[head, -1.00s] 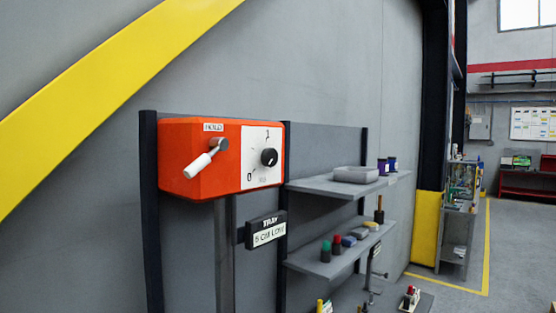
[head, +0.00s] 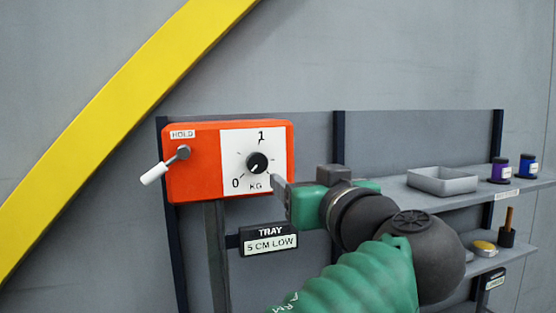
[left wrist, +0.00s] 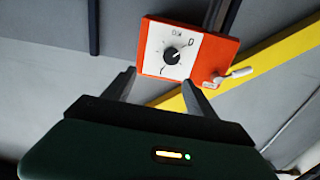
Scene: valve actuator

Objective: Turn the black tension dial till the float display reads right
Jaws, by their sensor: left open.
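The black dial (head: 257,163) sits on the white scale plate of an orange box (head: 200,190), with marks 0, 1 and KG. The dial also shows in the left wrist view (left wrist: 171,56), upside down. Below the box, the display (head: 269,240) reads "TRAY 5 CM LOW". My left gripper (head: 278,182) is just right of and below the dial in the head view, apart from it. In the left wrist view its two fingers (left wrist: 160,88) are spread and empty, with the dial beyond them. My right gripper is not in view.
A HOLD lever with a white handle (head: 154,174) sticks out at the box's left. Shelves on the right hold a grey tray (head: 442,181), purple and blue jars (head: 500,170) and small items. A yellow diagonal beam (head: 110,130) crosses the wall.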

